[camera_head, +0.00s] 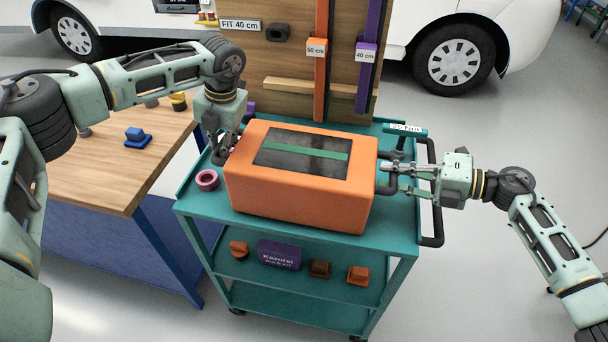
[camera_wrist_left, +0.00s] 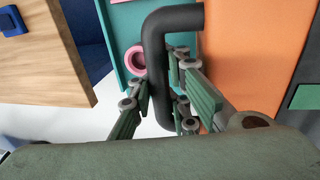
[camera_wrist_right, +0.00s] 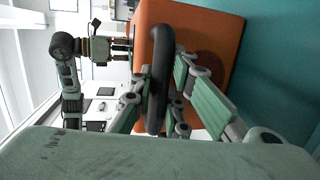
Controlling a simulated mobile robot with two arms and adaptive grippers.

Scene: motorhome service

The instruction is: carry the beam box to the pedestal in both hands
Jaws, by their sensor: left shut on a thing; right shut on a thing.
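The beam box (camera_head: 250,195) is a large orange box with a dark top panel and a green strip. It is over the top shelf of the teal cart (camera_head: 400,235), and I see no clear gap beneath it. My left gripper (camera_head: 224,150) is shut on the dark handle at the box's left end; this handle (camera_wrist_left: 156,65) shows between the fingers in the left wrist view. My right gripper (camera_head: 394,178) is shut on the dark handle at the right end; that handle (camera_wrist_right: 160,85) shows in the right wrist view. I cannot make out a pedestal.
A pink ring (camera_head: 206,180) lies on the cart left of the box. A wooden bench (camera_head: 95,175) with a blue block (camera_head: 137,138) stands at left. A tool board (camera_head: 290,65) rises behind the cart. Small parts lie on the lower shelf (camera_head: 330,290). Floor at right is clear.

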